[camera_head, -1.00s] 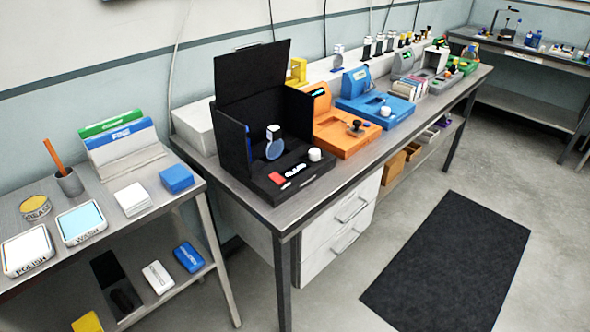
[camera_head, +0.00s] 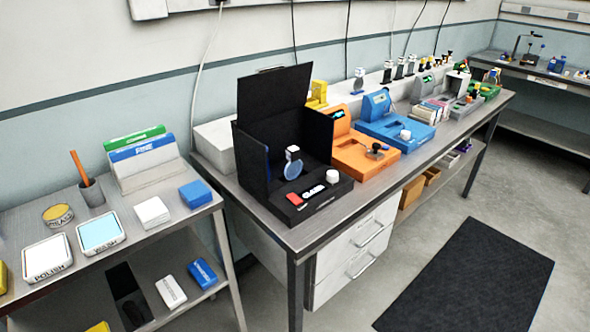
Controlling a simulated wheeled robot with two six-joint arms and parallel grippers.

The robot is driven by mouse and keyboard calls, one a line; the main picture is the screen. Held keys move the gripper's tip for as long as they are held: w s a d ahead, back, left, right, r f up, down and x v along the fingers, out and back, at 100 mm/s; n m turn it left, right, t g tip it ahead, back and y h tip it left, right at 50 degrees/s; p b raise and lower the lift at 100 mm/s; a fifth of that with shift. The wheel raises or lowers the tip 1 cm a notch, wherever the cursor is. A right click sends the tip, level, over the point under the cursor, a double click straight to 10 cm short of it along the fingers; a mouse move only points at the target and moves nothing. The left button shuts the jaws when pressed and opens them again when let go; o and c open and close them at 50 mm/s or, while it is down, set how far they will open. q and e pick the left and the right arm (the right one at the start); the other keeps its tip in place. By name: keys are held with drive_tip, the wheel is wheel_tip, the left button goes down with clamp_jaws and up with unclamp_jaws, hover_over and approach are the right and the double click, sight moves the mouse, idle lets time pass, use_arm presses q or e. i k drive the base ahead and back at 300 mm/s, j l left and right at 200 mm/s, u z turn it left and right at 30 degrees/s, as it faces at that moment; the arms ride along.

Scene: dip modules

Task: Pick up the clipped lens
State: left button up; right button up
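A round, pale blue lens (camera_head: 293,171) stands upright inside the open black box (camera_head: 318,211) on the long bench. A small white clip (camera_head: 292,151) with a dark part sits at the lens's top edge. Whether the clip is joined to a holder behind it is too small to tell. Neither of my grippers is in view.
The box has a raised black lid (camera_head: 275,105) and side walls around the lens. An orange device (camera_head: 362,155) stands to its right, then a blue one (camera_head: 395,130). A side table (camera_head: 150,245) with trays stands at left. The floor in front is clear apart from a black mat (camera_head: 470,275).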

sight(293, 171)
drive_tip(key=i+l+u, duration=0.2)
drive_tip(key=i+l, duration=0.15)
drive_tip(key=l, duration=0.3)
drive_tip(key=i+l+u, duration=0.15)
drive_tip(key=l, duration=0.2)
drive_tip(key=i+l+u, duration=0.1)
drive_tip(key=l, duration=0.25)
